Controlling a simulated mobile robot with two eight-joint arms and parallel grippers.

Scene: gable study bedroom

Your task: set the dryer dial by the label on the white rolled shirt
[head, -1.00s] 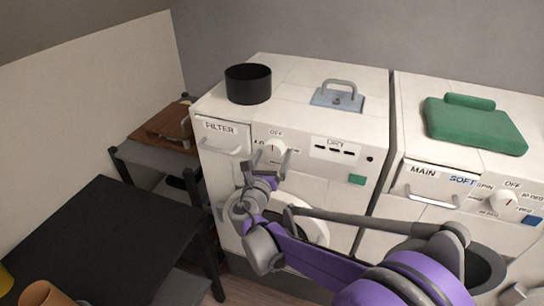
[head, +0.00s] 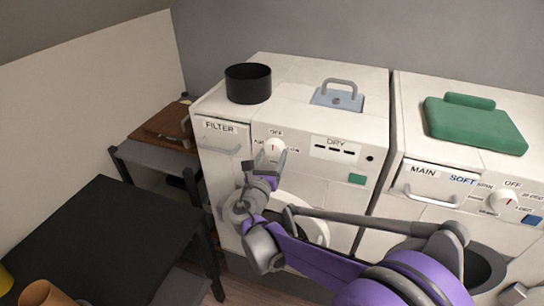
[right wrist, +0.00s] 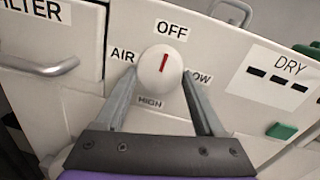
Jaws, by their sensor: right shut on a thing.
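The dryer dial (head: 274,146) is a round white knob on the front of the left machine. In the right wrist view the dial (right wrist: 160,74) has a red mark pointing up at OFF. AIR is on its left, LOW, partly covered, on its right, and HIGH below. My right gripper (head: 271,158) is shut on the dial, with one finger on each side. The gripper (right wrist: 158,92) also shows in the right wrist view. No white rolled shirt is visible in these frames. My left gripper is out of view.
The filter drawer handle (head: 220,149) is left of the dial; a DRY panel (head: 334,149) and green button (head: 357,179) are right. A black pot (head: 248,84) stands on the dryer. A black table (head: 85,235) is at left.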

